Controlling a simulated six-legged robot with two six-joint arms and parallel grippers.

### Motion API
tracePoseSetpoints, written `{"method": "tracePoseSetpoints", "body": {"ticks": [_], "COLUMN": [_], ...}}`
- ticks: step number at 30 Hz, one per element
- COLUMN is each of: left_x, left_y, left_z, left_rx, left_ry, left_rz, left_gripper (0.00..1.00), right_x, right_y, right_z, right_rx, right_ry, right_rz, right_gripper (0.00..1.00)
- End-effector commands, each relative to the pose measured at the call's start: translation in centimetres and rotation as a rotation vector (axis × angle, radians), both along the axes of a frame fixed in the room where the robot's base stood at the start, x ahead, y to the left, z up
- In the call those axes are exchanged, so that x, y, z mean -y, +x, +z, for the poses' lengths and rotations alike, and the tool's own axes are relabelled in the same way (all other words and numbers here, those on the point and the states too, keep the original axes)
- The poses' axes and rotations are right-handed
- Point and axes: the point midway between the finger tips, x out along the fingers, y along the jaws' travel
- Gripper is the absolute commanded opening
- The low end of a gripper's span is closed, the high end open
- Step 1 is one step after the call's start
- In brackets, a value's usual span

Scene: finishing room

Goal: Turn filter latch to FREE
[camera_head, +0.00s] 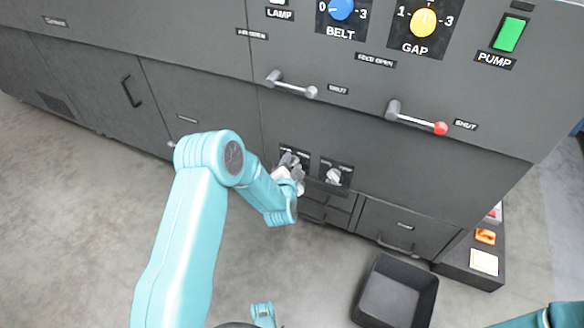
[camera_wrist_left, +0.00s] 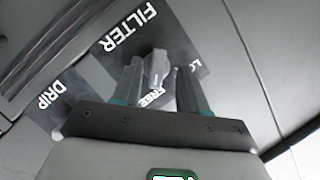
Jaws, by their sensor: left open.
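The filter latch (camera_wrist_left: 156,66) is a small pale grey knob on a dark plate marked FILTER (camera_wrist_left: 122,38). In the wrist view it stands between the two fingers of my left gripper (camera_wrist_left: 160,88). The fingers are open, one on each side of it; I cannot tell whether either touches. The word FREE shows just below the knob, and part of another word starting with LO shows to the right. In the head view my left gripper (camera_head: 289,164) covers most of the filter plate and hides the latch. My right gripper is out of view.
A DRIP plate with its own pale knob (camera_head: 333,176) sits just right of the filter plate. Two lever handles (camera_head: 290,88) (camera_head: 416,120) project above. A black open bin (camera_head: 396,293) stands on the floor, and a low shelf (camera_head: 464,268) holds small items at right.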

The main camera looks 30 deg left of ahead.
Motion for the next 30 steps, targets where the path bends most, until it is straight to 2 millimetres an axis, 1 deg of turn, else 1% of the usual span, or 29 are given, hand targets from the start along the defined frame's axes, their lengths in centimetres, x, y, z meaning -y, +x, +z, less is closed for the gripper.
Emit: {"method": "tracePoseSetpoints", "body": {"ticks": [11, 14, 17, 20, 24, 30], "left_x": [0.1, 0.3, 0.9, 1.7, 3.0, 4.5], "left_y": [-0.2, -0.8, -2.3, -4.6, -8.1, -12.3], "left_z": [-0.3, 0.0, 0.5, 1.3, 2.4, 3.4], "left_rx": [-0.009, -0.009, -0.012, -0.014, -0.014, -0.012], "left_ry": [-0.003, -0.004, -0.004, -0.005, -0.004, -0.004], "left_rz": [0.000, -0.001, -0.002, -0.004, -0.004, -0.003], "left_gripper": [0.40, 0.40, 0.40, 0.40, 0.40, 0.40], "right_x": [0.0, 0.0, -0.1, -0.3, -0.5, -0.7], "right_y": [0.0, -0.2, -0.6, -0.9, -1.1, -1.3], "right_z": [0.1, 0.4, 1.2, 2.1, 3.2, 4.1], "right_rx": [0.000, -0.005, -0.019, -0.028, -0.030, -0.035], "right_ry": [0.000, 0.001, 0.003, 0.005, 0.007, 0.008], "right_rz": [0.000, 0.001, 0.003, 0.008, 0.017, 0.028], "right_gripper": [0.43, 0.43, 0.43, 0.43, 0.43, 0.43]}}
